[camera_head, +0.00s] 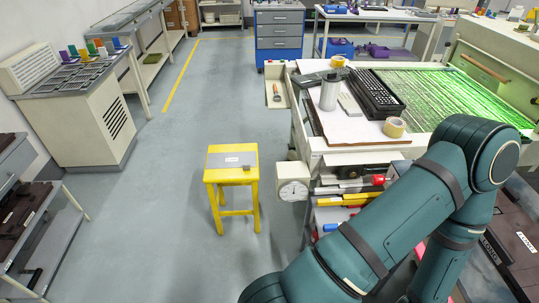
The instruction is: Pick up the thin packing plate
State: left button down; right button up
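A flat grey plate with a small white label (232,160) lies on the yellow stool (215,177) in the middle of the floor; it may be the thin packing plate. A small grey block (246,167) sits at its right front edge. A narrow pale strip (350,105) also lies on the worktable beside a black tray; I cannot tell which of these is the packing plate. My teal arm fills the lower right. Neither gripper shows.
The worktable (350,129) at right carries a silver canister (329,92), tape rolls and a black tray (375,97) beside a green-lit bed. A round dial (293,191) juts out near the stool. Grey floor (160,220) is clear left of it.

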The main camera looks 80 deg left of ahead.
aim_at(247, 160)
jog(key=u, duration=3)
jog(key=i+j, duration=0.2)
jog(key=i, duration=0.25)
jog(key=i+j+u, duration=0.1)
jog(key=i, duration=0.3)
jog(key=i+j+u, duration=0.1)
jog(key=i+j, duration=0.2)
jog(key=i, duration=0.15)
jog(key=i+j, duration=0.1)
jog(key=i, duration=0.35)
